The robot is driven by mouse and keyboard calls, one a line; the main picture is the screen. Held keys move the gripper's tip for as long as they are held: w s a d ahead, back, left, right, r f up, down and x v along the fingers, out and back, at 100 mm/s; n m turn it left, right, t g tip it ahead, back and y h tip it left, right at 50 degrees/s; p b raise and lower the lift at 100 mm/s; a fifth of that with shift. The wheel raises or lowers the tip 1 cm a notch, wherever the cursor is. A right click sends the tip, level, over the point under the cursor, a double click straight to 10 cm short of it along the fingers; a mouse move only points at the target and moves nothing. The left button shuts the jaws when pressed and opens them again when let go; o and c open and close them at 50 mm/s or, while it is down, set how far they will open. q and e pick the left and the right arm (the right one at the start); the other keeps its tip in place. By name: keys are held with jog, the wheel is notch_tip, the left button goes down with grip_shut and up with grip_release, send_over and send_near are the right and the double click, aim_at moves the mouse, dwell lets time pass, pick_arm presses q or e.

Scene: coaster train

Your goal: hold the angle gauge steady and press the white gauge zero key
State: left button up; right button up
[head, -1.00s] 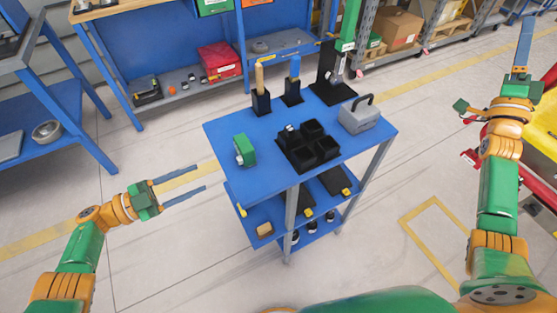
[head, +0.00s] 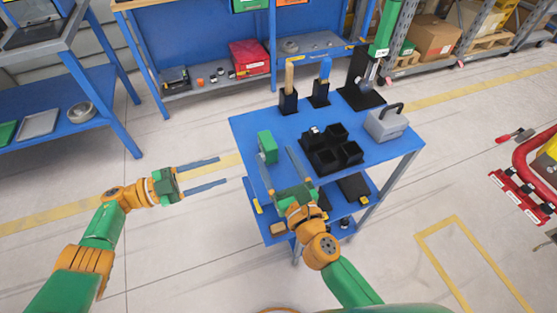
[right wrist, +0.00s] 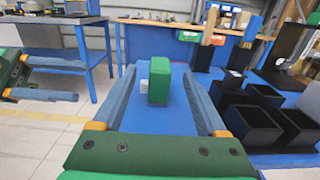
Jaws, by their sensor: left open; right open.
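The angle gauge is a small green block (head: 268,145) standing upright near the left edge of the blue cart top. In the right wrist view the gauge (right wrist: 159,82) appears between my open fingers, beyond them, with a small white key (right wrist: 143,83) on its left side. My right gripper (head: 277,154) is open and empty over the cart's near left part, its fingers pointing at the gauge. My left gripper (head: 223,171) is open and empty, left of the cart, fingers pointing right toward it. It also shows at the left of the right wrist view (right wrist: 80,83).
Black bins (head: 332,150) stand right of the gauge on the cart top (head: 246,128). Black holders with a wooden (head: 289,75) and a blue handle (head: 325,70) stand behind. A grey case (head: 386,123) sits at right. Floor left of the cart is free.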

aim_at(267, 140)
jog(key=x, duration=0.6)
jog(key=shift+w+a, duration=0.1)
jog(key=shift+w, duration=0.25)
jog(key=shift+c, duration=0.2)
